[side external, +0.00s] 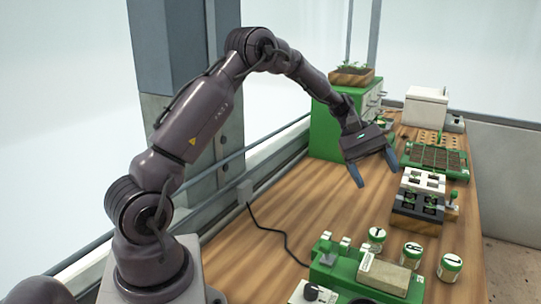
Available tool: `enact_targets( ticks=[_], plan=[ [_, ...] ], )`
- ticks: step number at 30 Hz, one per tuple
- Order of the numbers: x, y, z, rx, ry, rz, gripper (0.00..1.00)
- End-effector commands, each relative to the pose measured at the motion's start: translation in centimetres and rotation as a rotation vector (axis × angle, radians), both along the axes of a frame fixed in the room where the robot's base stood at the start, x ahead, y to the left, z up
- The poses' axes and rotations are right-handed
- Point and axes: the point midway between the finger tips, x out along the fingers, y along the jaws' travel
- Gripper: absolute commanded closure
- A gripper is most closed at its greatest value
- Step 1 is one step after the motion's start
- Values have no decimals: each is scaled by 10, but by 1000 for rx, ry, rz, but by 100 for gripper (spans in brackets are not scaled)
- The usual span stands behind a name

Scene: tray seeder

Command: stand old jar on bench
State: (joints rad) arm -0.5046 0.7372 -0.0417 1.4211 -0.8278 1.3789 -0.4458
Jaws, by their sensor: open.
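Several small white-and-green jars stand on the wooden bench (310,215) at the front right. One jar (376,238) is on the left, another jar (411,254) is in the middle and a third jar (450,267) is on the right. All three are upright, with dark marks on their pale tops. I cannot tell which one is the old jar. My gripper (375,168) is open and empty, with its blue fingers spread. It hangs over the bench, well behind the jars and apart from them.
A green machine (330,275) with a pale block (390,277) stands in front of the jars. A black-and-white tray unit (418,205), a green seed tray (437,158) and a white box (425,105) line the right. A green cabinet (325,132) stands behind. The bench's left middle is clear except for a cable (275,232).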

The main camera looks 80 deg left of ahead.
Motion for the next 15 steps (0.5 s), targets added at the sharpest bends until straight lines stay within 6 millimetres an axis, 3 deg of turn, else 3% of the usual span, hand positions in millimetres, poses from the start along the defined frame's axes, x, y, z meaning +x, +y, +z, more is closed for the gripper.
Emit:
enact_targets(
  ticks=[1, 6, 10, 15],
  plan=[
    [-12, -16, 23, 81, -42, -62, 24],
    [-61, -54, 71, 333, -178, -262, 24],
    [-107, -76, 98, 519, -297, -415, 24],
    [-169, -93, 117, 751, -467, -613, 24]
  ],
)
